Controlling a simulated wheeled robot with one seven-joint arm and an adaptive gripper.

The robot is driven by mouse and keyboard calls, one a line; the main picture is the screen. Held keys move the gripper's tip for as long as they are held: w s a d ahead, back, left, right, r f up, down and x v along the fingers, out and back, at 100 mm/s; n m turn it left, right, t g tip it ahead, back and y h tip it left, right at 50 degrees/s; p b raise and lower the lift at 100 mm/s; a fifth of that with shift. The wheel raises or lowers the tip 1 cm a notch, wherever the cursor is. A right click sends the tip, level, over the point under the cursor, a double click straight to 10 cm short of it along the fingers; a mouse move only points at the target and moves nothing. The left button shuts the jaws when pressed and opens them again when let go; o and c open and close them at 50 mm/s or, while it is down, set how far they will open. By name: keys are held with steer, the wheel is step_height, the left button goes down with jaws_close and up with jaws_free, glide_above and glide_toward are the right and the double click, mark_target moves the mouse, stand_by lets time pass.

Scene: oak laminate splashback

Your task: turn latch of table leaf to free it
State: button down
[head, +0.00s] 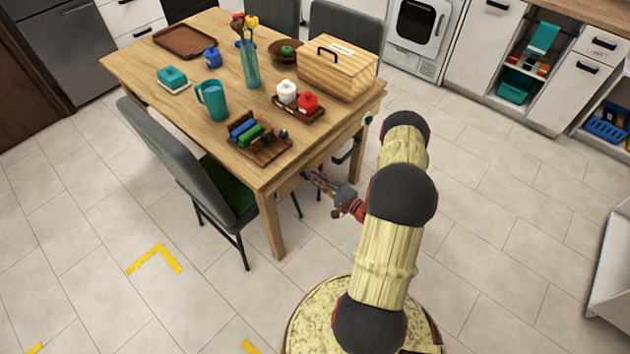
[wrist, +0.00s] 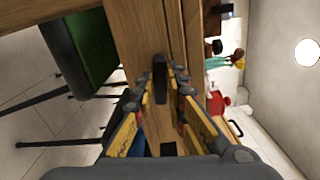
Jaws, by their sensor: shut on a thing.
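The wooden table (head: 215,140) stands at the left of the head view, and my gripper (head: 308,176) is at its near right side, just below the top. In the wrist view, turned on its side, a dark latch (wrist: 160,72) sits on the wooden edge of the table (wrist: 128,40). The fingers of my gripper (wrist: 160,82), with yellow pads, are closed on the latch from both sides. The fingertips and the latch are too small to make out clearly in the head view. I cannot tell how far the latch is turned.
The tabletop holds a wooden bread box (head: 335,78), a teal jug (head: 213,100), a rack tray (head: 262,150), a vase (head: 251,68) and red and white pots. A grey chair (head: 175,150) stands at the near left side. The tiled floor (head: 500,260) at right is clear.

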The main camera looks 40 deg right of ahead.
steer(key=shift+n, duration=0.8)
steer(key=c, duration=1.9)
jaws_free()
steer(key=shift+o, duration=0.5)
steer(key=shift+r, duration=0.1)
steer(key=s, duration=1.2)
steer(key=shift+d, duration=0.45)
